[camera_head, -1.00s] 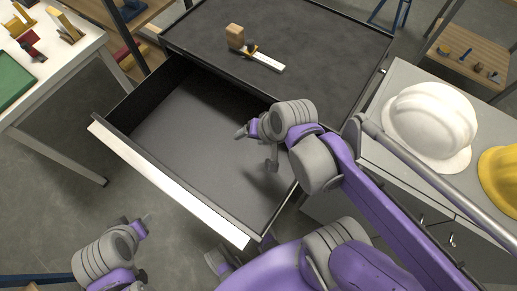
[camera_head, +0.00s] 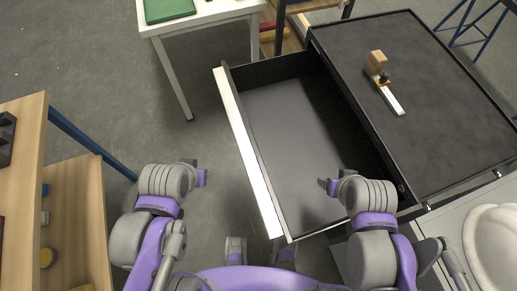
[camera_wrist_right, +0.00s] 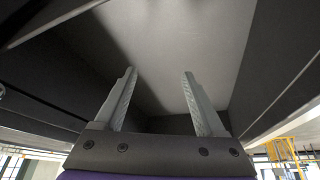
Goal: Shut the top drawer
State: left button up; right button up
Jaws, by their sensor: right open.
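The top drawer (camera_head: 256,165) stands pulled far out of the black-topped cabinet (camera_head: 440,110) and looks empty. Its white front panel (camera_head: 248,150) faces left in the head view. My right gripper (camera_head: 327,184) is over the drawer's near part, inside the front panel. In the right wrist view its two fingers (camera_wrist_right: 158,88) are apart with nothing between them. Grey and dark drawer-like surfaces (camera_wrist_right: 185,45) lie beyond them. My left gripper (camera_head: 204,175) is outside the drawer, left of the front panel and apart from it; its jaw opening is too small to judge.
A wooden block and white-barred tool (camera_head: 384,85) lie on the cabinet top. A white table (camera_head: 205,15) stands behind, and a wooden shelf unit (camera_head: 75,190) at left. A white helmet (camera_head: 492,240) sits at lower right. Floor left of the drawer is clear.

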aim_at(292, 125)
jog(key=k+j+z, duration=0.1)
jog(key=k+j, duration=0.25)
jog(key=k+j+z, duration=0.15)
jog(key=k, duration=0.4)
jog(key=j, duration=0.1)
